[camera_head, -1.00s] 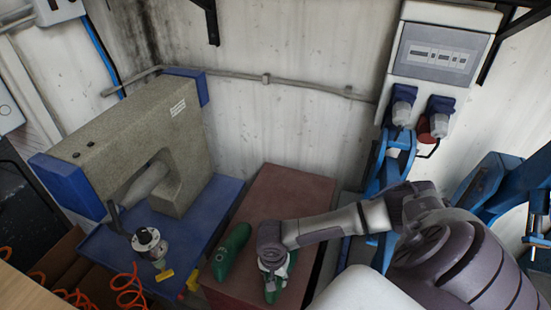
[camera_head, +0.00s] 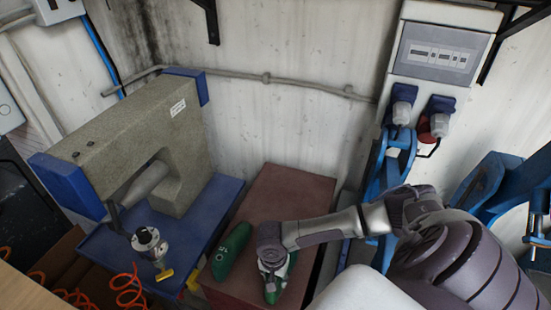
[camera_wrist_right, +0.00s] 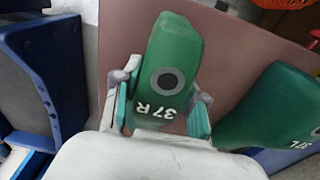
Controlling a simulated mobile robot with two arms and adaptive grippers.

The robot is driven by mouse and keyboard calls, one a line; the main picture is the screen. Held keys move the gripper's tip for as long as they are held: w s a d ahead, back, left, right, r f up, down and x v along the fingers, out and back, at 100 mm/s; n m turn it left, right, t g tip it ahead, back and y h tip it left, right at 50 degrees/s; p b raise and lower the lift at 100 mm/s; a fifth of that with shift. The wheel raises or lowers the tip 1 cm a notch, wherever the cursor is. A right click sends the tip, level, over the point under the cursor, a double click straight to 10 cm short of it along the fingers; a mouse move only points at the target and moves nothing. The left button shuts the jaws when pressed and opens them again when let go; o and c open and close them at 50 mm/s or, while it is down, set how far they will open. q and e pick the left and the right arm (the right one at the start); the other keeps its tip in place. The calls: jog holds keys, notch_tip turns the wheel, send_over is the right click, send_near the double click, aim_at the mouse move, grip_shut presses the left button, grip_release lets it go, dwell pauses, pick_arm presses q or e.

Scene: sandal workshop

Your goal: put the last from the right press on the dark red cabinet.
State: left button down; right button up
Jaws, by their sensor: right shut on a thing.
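The dark red cabinet (camera_head: 291,192) stands in the middle of the head view. My right gripper (camera_head: 272,285) is low over its near part, shut on a green last (camera_head: 284,268). The right wrist view shows this last (camera_wrist_right: 165,70) marked "37 R" between the two fingers of the gripper (camera_wrist_right: 160,105), over the cabinet top (camera_wrist_right: 222,45). I cannot tell whether it touches the top. A second green last (camera_head: 233,250), marked "37 L", lies beside it to the left; it also shows at the right of the wrist view (camera_wrist_right: 275,105). My left gripper is not in view.
A grey-beige machine with blue ends (camera_head: 130,140) stands on a blue base left of the cabinet. Blue press parts (camera_head: 393,165) stand to the right. An orange coiled hose (camera_head: 128,288) is at lower left. The cabinet's far part is bare.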

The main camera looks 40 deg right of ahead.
jog(key=o, duration=1.2)
jog(key=shift+f, duration=0.1)
jog(key=r, duration=1.2)
jog(key=shift+a, duration=0.35)
